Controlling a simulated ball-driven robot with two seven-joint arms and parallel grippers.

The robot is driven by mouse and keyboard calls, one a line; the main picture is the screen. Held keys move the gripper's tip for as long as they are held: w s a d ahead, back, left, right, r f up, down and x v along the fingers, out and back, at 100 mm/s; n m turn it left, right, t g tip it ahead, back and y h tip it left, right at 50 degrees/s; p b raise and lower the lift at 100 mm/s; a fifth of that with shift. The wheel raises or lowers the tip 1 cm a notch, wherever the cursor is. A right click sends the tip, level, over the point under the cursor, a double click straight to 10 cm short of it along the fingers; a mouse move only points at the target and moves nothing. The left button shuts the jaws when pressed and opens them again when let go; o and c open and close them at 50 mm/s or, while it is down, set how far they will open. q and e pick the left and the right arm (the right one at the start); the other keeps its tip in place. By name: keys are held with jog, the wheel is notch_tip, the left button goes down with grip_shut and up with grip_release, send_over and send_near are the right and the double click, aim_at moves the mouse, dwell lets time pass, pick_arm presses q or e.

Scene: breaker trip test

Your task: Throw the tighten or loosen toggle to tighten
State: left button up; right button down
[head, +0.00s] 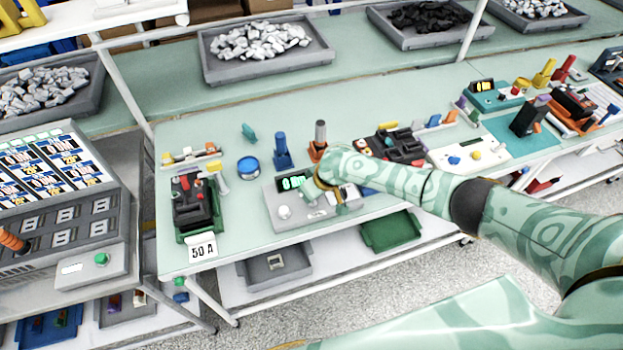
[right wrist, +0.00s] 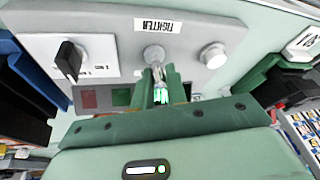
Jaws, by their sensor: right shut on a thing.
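The grey tester box (head: 275,198) with a green-lit display (head: 291,182) stands on the bench in the head view. In the right wrist view its panel (right wrist: 112,35) carries a label reading TIGHTEN (right wrist: 157,26), with the metal toggle (right wrist: 154,56) just below the label in the picture. My right gripper (right wrist: 159,75) is shut on the toggle; its fingers cover part of the lever, so its exact tilt is hard to tell. In the head view my right gripper (head: 322,184) hides the toggle. My left gripper is not in view.
A black rotary knob (right wrist: 70,58) and a white round button (right wrist: 213,55) flank the toggle. On the bench, a breaker in a green holder (head: 195,205) stands left by a 50 A card (head: 203,249). Blue (head: 282,150) and orange-based (head: 319,140) tools stand behind the box.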

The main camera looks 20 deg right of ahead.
jog(key=s+t+p, duration=0.1)
jog(key=t+p, duration=0.1)
jog(key=shift+s+t, duration=0.15)
jog(key=shift+t, duration=0.15)
jog(key=shift+s+f+t, duration=0.15)
jog(key=shift+s+t, duration=0.1)
jog(key=shift+t, duration=0.35)
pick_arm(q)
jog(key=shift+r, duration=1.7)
pick_arm(e)
jog(key=shift+s+f+n+t, duration=0.15)
jog(key=shift+s+n+t, duration=0.15)
jog(key=shift+t, duration=0.4)
jog(key=c, duration=1.4)
grip_release()
jog(key=shift+c, duration=0.2)
jog(key=shift+w, duration=0.1)
